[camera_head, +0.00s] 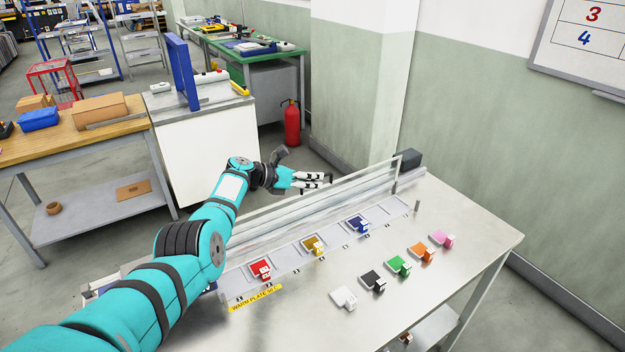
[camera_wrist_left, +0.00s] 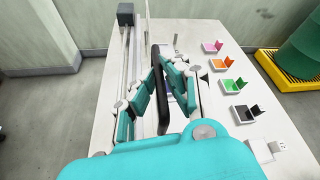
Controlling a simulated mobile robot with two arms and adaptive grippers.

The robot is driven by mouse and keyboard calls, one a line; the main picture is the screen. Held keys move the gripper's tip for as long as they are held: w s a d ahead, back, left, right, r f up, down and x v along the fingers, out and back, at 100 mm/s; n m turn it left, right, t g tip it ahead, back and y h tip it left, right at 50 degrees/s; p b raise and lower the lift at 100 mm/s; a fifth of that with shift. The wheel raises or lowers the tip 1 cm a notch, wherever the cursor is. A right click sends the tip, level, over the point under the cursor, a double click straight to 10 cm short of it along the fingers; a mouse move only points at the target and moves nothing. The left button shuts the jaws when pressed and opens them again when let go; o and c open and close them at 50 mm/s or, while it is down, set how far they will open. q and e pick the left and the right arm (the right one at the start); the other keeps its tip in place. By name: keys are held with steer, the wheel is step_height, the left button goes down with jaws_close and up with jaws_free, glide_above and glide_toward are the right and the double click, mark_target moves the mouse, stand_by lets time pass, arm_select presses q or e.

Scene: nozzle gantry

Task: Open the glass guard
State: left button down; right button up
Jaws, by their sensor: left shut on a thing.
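The glass guard (camera_head: 352,174) is a long clear panel with a pale rail, running along the back of the steel bench behind a row of colored blocks. It stands raised at the bench's far side; its exact tilt is hard to tell. My left gripper (camera_head: 326,180) is by its upper rail, over the far side. In the left wrist view the left gripper (camera_wrist_left: 161,85) is shut on a black bar handle (camera_wrist_left: 162,100), which lies between its teal fingers. The guard's rails (camera_wrist_left: 127,65) run to the left of it there. My right gripper is not in view.
On the steel bench (camera_head: 440,285), red (camera_head: 260,269), yellow (camera_head: 313,245) and blue (camera_head: 357,224) blocks sit on the plate behind a yellow label. Several others stand in front. A dark box (camera_head: 408,160) is at the guard's far end. A white cabinet (camera_head: 205,150) stands behind.

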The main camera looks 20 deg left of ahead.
arm_select(q)
steer(key=shift+f, duration=0.15)
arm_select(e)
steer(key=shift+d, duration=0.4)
arm_select(q)
steer(key=c, duration=1.4)
jaws_free()
steer(key=shift+a, duration=0.1)
steer(key=v, duration=1.2)
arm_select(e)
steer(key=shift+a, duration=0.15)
